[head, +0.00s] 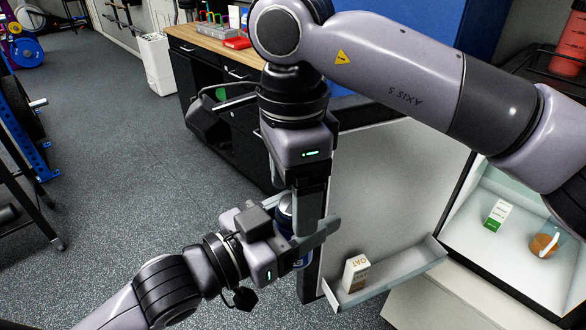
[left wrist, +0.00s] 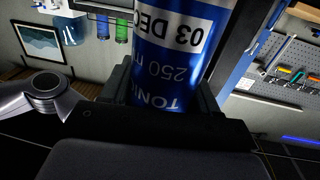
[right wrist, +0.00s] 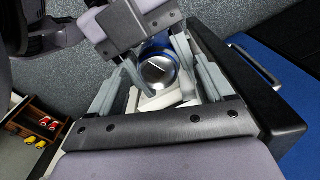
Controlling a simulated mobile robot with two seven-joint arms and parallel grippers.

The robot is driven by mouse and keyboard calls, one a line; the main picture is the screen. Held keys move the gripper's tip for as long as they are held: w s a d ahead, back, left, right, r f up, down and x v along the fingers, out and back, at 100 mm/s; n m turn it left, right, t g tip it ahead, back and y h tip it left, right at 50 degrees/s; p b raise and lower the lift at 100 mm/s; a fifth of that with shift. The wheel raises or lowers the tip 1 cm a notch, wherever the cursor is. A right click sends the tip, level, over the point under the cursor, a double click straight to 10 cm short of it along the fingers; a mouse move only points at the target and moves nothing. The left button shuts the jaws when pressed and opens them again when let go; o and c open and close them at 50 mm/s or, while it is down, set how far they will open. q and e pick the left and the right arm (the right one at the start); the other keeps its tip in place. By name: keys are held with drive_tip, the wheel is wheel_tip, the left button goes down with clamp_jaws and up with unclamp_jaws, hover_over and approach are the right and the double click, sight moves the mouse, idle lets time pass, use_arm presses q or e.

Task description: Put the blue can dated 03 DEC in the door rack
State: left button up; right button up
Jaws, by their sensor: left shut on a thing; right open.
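The blue can (head: 303,262) is held by my left gripper (head: 300,238), roughly upright, near the free edge of the open fridge door. In the left wrist view the can (left wrist: 170,45) reads "03 DEC", "250 ml" and "TONIC" upside down, between the two fingers. My right gripper (head: 306,215) points down from above, its fingers open. In the right wrist view the can's silver top (right wrist: 157,71) lies between the open right fingers, close to my left gripper (right wrist: 128,25). The door rack (head: 405,274) is a pale tray low on the door, partly free.
A carton marked OAT (head: 355,274) stands at the rack's left end. The fridge interior at right holds a green and white carton (head: 497,215) and a round brown item (head: 543,245). A workbench (head: 205,40) stands behind. My right arm covers much of the upper view.

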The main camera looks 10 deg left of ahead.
drive_tip(key=c, duration=1.3)
use_arm(q)
drive_tip(key=o, duration=1.3)
drive_tip(key=shift+o, duration=0.2)
drive_tip(key=shift+f, duration=0.1)
